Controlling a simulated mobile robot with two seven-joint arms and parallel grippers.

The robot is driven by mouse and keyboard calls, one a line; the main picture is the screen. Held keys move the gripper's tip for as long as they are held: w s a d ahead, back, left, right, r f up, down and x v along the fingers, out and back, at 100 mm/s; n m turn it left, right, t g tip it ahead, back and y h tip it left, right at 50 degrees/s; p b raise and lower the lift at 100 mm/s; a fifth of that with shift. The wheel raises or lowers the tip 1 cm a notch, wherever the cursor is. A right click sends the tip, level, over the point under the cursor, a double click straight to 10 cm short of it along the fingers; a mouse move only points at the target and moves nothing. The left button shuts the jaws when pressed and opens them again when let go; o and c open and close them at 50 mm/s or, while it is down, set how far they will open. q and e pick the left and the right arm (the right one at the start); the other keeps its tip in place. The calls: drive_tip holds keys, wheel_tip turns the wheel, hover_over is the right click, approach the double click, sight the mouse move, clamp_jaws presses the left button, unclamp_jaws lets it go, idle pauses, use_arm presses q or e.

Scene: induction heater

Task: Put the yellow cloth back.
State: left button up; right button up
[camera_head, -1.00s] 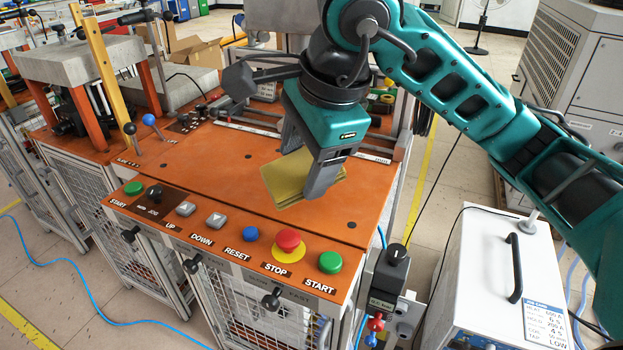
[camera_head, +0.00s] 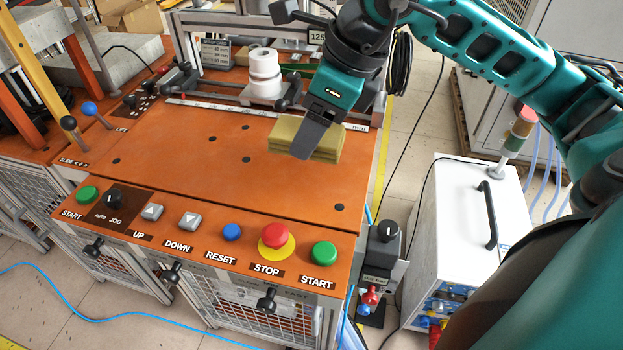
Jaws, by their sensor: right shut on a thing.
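The yellow cloth (camera_head: 281,136) is a folded, layered stack near the right rear of the orange machine table (camera_head: 190,165). My right gripper (camera_head: 312,143) is at the cloth from above, fingers pointing down, shut on it. The near finger covers part of the cloth, and the far finger is hidden. I cannot tell whether the cloth touches the table or is slightly above it. My left gripper is not in view.
A white cylinder (camera_head: 264,72) stands behind the cloth, near a rail with a ruler strip. Front buttons include a red stop button (camera_head: 274,236) and a green start button (camera_head: 323,253). A white box unit (camera_head: 455,245) stands to the right. The table's middle is clear.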

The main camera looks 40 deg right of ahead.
sight(339, 138)
wheel_tip(339, 138, down, 10)
drive_tip(key=shift+r+b, duration=0.1)
drive_tip(key=shift+b, duration=0.55)
drive_tip(key=o, duration=0.9)
drive_tip(key=shift+o, duration=0.2)
drive_tip(key=shift+r, duration=0.1)
drive_tip(key=p+v, duration=0.1)
drive_tip(key=v, duration=1)
drive_tip(key=shift+d+r, duration=0.15)
drive_tip(key=shift+r, duration=0.1)
drive_tip(key=shift+s+r, duration=0.1)
drive_tip(key=shift+s, duration=0.1)
